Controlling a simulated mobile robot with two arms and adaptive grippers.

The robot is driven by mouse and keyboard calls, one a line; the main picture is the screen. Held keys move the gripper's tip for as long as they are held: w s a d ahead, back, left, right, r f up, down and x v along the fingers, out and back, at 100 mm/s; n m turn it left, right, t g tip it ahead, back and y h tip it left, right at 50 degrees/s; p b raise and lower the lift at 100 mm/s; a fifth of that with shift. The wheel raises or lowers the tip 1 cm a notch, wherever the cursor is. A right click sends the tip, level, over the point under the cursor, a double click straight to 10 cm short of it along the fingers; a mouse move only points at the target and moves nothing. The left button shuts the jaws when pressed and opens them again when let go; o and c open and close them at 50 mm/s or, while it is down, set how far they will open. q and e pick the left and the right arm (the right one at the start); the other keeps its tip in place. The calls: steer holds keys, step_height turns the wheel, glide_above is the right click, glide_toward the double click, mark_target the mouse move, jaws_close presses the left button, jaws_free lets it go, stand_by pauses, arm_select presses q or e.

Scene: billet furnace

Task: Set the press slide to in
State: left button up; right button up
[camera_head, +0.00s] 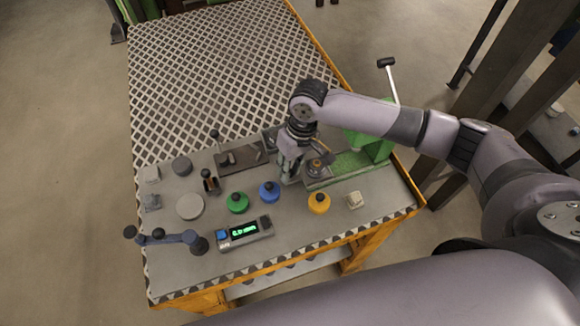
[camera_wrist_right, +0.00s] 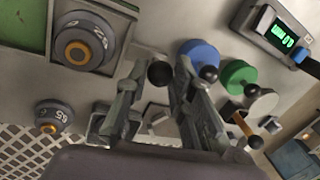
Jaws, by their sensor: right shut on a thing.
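The green press (camera_head: 376,146) stands at the right side of the bench, with its lever up at the back. Its slide (camera_head: 318,178) is at the left end of the green bed and carries a round grey weight-like piece (camera_head: 319,166). That piece also shows in the right wrist view (camera_wrist_right: 85,46), on a square plate. My right gripper (camera_head: 289,178) points down at the slide's left end. In the wrist view its fingers are shut on a black ball knob (camera_wrist_right: 160,74); what the knob joins is mostly hidden. My left gripper is not in view.
A digital display (camera_head: 244,232) and a blue-grey arm-like fixture (camera_head: 165,237) are at the front left. The patterned bench top (camera_head: 205,85) behind is clear.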

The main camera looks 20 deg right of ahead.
mark_target(301, 176)
jaws_close()
steer(key=shift+d+r+p, duration=0.15)
steer(key=shift+d+p, duration=0.15)
steer(key=shift+p, duration=0.05)
steer(key=d+p, duration=0.1)
steer(key=d, duration=0.2)
steer(key=shift+p, duration=0.35)
steer(key=shift+d, duration=0.2)
steer(key=shift+a, duration=0.1)
steer(key=o, duration=0.7)
jaws_free()
steer(key=shift+c, duration=0.2)
